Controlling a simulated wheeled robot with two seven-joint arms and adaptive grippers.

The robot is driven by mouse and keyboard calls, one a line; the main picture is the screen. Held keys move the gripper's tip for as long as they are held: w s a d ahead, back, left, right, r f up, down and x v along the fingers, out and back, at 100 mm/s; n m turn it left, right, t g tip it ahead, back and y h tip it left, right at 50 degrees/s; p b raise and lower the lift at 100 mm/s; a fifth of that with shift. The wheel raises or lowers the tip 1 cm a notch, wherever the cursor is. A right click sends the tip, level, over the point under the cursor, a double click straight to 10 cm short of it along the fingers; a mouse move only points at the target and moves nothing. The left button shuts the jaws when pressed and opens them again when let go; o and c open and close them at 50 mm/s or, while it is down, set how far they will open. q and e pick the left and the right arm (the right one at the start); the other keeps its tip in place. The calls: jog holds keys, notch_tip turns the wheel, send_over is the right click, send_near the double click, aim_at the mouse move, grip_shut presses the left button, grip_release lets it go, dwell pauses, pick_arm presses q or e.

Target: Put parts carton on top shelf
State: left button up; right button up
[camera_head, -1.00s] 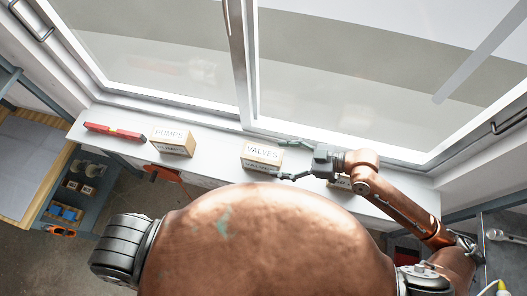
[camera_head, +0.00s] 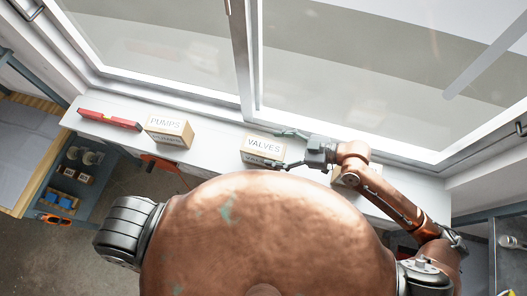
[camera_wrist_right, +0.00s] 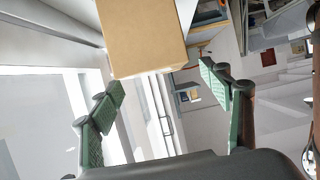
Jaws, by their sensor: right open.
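A tan carton labelled VALVES (camera_head: 262,147) stands upright on the white shelf or ledge (camera_head: 215,150) below the window. My right gripper (camera_head: 282,148) is open at the carton's right end, one finger on the window side and one on the near side. In the right wrist view the plain carton (camera_wrist_right: 145,35) is ahead, its near end about level with the open gripper's fingertips (camera_wrist_right: 162,76). I cannot tell whether they touch it. A carton labelled PUMPS (camera_head: 170,130) stands to the left. My left gripper is not in view.
A red bar-shaped tool (camera_head: 109,119) lies at the ledge's left end. Another carton (camera_head: 343,176) is partly hidden by my right arm. The window frame (camera_head: 310,124) runs close behind the ledge. A blue shelf unit with small items is at lower left.

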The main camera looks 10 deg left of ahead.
aim_at(264, 147)
jog(key=p+x, duration=0.1)
jog(key=x, duration=0.3)
jog(key=shift+a, duration=0.15)
jog(key=shift+a+f, duration=0.2)
jog(key=shift+w, duration=0.1)
jog(key=c, duration=1.9)
jog(key=shift+r, duration=0.1)
grip_shut()
